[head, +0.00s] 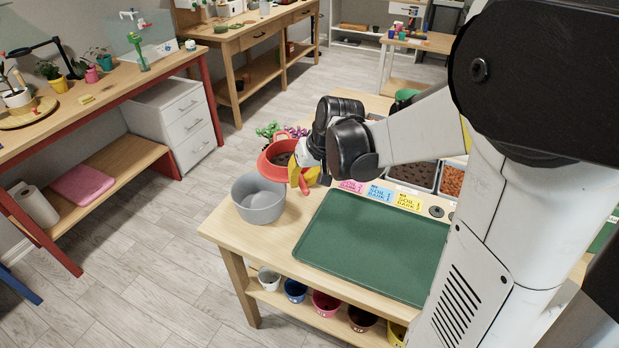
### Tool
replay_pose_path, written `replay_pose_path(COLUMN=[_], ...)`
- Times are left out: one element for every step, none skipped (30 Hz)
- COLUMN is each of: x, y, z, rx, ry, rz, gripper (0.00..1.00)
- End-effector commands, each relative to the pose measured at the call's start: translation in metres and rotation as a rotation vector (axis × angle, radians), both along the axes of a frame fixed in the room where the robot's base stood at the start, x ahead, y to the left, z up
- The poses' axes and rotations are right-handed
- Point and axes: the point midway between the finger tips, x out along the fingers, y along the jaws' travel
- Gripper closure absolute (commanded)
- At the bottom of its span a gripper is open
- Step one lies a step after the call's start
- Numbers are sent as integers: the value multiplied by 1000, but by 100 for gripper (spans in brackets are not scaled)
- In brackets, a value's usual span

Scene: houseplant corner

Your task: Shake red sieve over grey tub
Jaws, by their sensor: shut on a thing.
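The red sieve (269,167) is a round red pan with dark material inside, and its red handle points toward the front right. My gripper (303,176) is shut on the sieve's handle, its yellow fingers around it. The grey tub (258,207) is a round open tub at the left corner of the wooden table. In the head view the sieve appears just behind and above the tub's far rim. I cannot tell how much of the sieve is over the tub's opening.
A green tray (368,250) lies in front. Pink, blue and yellow soil cards (381,195) and bins of dark (412,176) and orange-brown material (452,181) lie behind it. Plants (268,130) stand beyond the sieve. Several small pots (326,304) sit on the shelf below.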

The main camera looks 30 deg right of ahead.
Motion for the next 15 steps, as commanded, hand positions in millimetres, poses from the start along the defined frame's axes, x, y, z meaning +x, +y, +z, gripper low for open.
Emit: replay_pose_path(x=[8, 12, 17, 21, 24, 27, 30, 32, 34, 35, 35, 36, 36, 36, 36], y=[17, 26, 38, 46, 55, 65, 71, 77, 82, 86, 89, 90, 91, 91, 91], z=[-7, -11, -15, -18, -21, -24, -26, -28, -30, -31, -32, -33, -33, -33, -34], rx=[1, 3, 5, 6, 7, 11, 13, 13, 15, 16, 17, 17, 19, 19, 18], ry=[-7, -11, -15, -20, -24, -28, -31, -34, -38, -40, -41, -42, -42, -43, -42], rz=[9, 9, 8, 8, 8, 8, 6, 6, 4, 4, 4, 3, 2, 1, 1], gripper=[100, 100, 100, 100, 100, 100, 100, 100, 100, 100, 100, 100, 100, 100, 100])
